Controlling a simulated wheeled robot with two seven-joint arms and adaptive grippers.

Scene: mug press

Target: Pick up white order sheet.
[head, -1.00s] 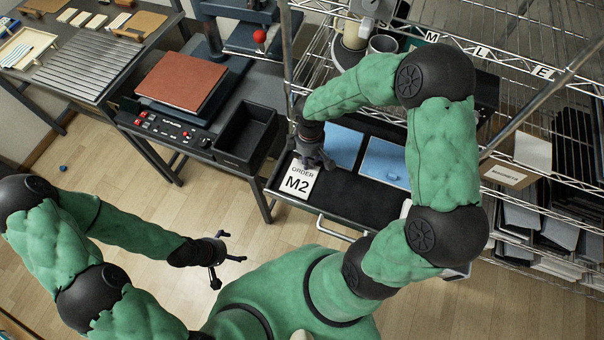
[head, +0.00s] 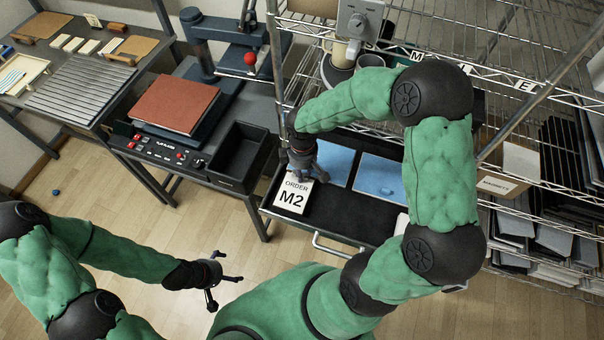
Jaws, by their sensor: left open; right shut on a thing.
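The white order sheet (head: 292,197), printed "ORDER M2", is at the left end of the black open drawer (head: 345,212). My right gripper (head: 302,176) reaches down over the drawer and is shut on the sheet's far edge, hiding that part. Whether the sheet is clear of the drawer floor I cannot tell. My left gripper (head: 218,281) is open and empty, low over the wooden floor at the lower left.
Two blue sheets (head: 380,178) lie in the drawer beside the order sheet. A black bin (head: 240,157) and a press with a brown pad (head: 175,104) stand on the bench to the left. A wire shelf with mugs (head: 343,52) rises behind the drawer.

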